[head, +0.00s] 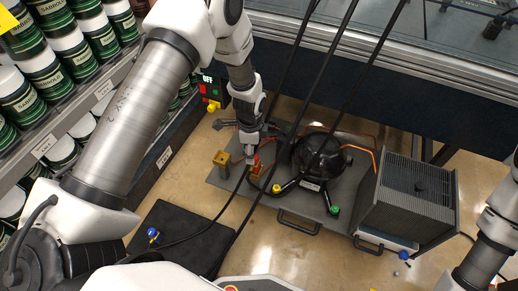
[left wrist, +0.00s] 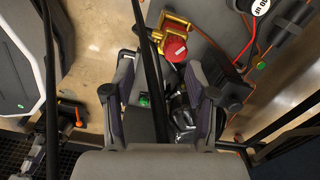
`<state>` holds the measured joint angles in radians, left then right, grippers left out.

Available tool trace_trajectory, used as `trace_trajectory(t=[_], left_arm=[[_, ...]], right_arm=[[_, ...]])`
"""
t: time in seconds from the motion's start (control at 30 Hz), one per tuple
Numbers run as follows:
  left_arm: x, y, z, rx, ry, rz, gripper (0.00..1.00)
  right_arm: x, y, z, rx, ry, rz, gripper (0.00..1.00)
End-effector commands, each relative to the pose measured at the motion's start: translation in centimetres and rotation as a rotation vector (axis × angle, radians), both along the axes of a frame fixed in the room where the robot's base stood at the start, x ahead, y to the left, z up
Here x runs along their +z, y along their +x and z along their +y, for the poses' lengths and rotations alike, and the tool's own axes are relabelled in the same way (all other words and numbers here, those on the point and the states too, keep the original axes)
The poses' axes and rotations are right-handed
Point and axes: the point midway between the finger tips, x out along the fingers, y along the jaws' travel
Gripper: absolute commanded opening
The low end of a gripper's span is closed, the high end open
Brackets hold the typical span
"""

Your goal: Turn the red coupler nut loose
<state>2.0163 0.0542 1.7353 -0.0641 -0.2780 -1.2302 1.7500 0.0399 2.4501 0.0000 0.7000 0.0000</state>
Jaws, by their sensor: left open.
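The red coupler nut (left wrist: 175,49) shows as a round red cap beside a yellow brass fitting (left wrist: 172,26) in the left wrist view. In the head view a small bit of red nut (head: 256,160) shows just below my left gripper (head: 249,152), partly hidden by it. In the left wrist view my left gripper (left wrist: 162,64) is open, with its two fingers apart. The red nut lies just beyond the fingertips, nearer the right finger. I cannot tell whether a finger touches it. My right gripper is out of view.
A black compressor (head: 318,155) and a finned condenser (head: 412,205) stand on the grey base plate (head: 228,182). Black hoses hang across the work area. A can shelf (head: 75,100) stands at the left. A black box (head: 180,238) lies on the floor in front.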

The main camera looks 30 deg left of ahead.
Motion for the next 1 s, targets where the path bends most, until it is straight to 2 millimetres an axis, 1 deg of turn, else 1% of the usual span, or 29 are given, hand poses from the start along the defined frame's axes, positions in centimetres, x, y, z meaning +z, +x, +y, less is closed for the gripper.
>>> trace_trajectory(t=[0.03, 0.1, 0.13, 0.17, 0.27, 0.4, 0.53, 0.67, 0.87, 0.97, 1.0], left_arm=[[1.3, 1.3, 0.2, -0.054, 0.003, -0.005, 0.56], [2.0, 2.1, 0.3, -0.108, 0.006, -0.001, 0.56], [1.9, 2.2, 0.3, -0.118, 0.006, 0.001, 0.56], [1.7, 2.2, 0.3, -0.123, 0.006, 0.003, 0.56], [0.1, 2.1, 0.3, -0.124, 0.006, 0.004, 0.56], [-2.9, 2.1, 0.3, -0.123, 0.006, 0.005, 0.56], [-4.9, 2.1, 0.3, -0.122, 0.006, 0.003, 0.56], [-5.7, 2.1, 0.3, -0.121, 0.006, 0.003, 0.56], [-5.7, 2.1, 0.3, -0.121, 0.005, 0.003, 0.56], [-5.7, 2.1, 0.3, -0.12, 0.005, 0.003, 0.25], [-5.6, 2.1, 0.3, -0.12, 0.005, 0.003, 0.1]], right_arm=[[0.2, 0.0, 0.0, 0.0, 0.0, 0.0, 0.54], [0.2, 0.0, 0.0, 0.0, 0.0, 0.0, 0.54], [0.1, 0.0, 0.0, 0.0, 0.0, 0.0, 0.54], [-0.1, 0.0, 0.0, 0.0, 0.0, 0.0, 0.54], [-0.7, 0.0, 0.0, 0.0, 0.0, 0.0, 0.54], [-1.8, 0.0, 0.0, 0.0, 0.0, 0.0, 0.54], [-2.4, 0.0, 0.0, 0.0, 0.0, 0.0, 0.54], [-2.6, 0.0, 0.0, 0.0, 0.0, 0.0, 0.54], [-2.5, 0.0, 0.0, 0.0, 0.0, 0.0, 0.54], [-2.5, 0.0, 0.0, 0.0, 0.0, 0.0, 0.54], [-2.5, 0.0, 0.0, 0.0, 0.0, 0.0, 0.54]])
